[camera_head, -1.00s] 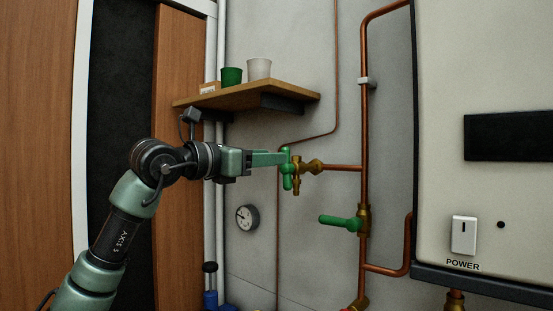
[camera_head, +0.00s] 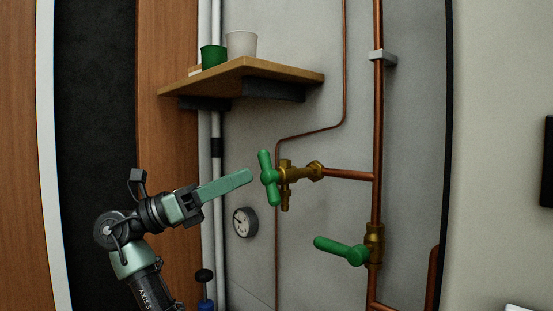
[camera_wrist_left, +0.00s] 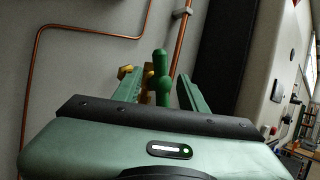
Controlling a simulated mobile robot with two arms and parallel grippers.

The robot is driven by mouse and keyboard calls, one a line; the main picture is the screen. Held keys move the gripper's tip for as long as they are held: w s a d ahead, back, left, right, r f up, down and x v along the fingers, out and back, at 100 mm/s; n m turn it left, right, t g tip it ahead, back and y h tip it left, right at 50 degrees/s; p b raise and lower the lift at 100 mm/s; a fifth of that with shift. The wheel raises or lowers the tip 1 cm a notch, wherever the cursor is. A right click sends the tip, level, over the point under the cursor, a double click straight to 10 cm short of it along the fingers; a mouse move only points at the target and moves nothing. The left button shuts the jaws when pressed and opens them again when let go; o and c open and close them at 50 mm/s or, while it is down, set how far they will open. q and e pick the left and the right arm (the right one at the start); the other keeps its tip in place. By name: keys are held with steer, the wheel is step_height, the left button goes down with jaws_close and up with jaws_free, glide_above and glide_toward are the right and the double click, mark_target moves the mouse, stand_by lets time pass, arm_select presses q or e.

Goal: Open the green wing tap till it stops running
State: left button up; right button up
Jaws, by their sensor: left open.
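The green wing tap (camera_head: 268,178) sits on the left end of a brass valve body (camera_head: 298,172) on the wall. Its wings stand nearly upright, top leaning slightly left in the head view. No running water can be made out. My right gripper is not in view.
A second green lever handle (camera_head: 340,250) sticks out left from a lower brass valve. A wooden shelf (camera_head: 240,78) with a green cup (camera_head: 213,56) and a white cup (camera_head: 241,43) hangs above. A round gauge (camera_head: 245,222) is below the tap. Copper pipes (camera_head: 377,120) run at right.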

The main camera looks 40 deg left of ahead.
mark_target(269, 158)
arm_select(q)
steer(key=p+x, duration=0.1)
steer(key=x, duration=0.1)
steer(key=p+x, duration=0.1)
steer(key=x, duration=0.3)
steer(key=shift+s+d+r+p, duration=0.2)
steer(key=shift+s+r+p, duration=0.05)
steer(key=shift+r+p, duration=0.15)
steer(key=shift+w+d, duration=0.1)
steer(key=shift+w, duration=0.15)
steer(key=shift+s, duration=0.1)
steer(key=shift+s, duration=0.1)
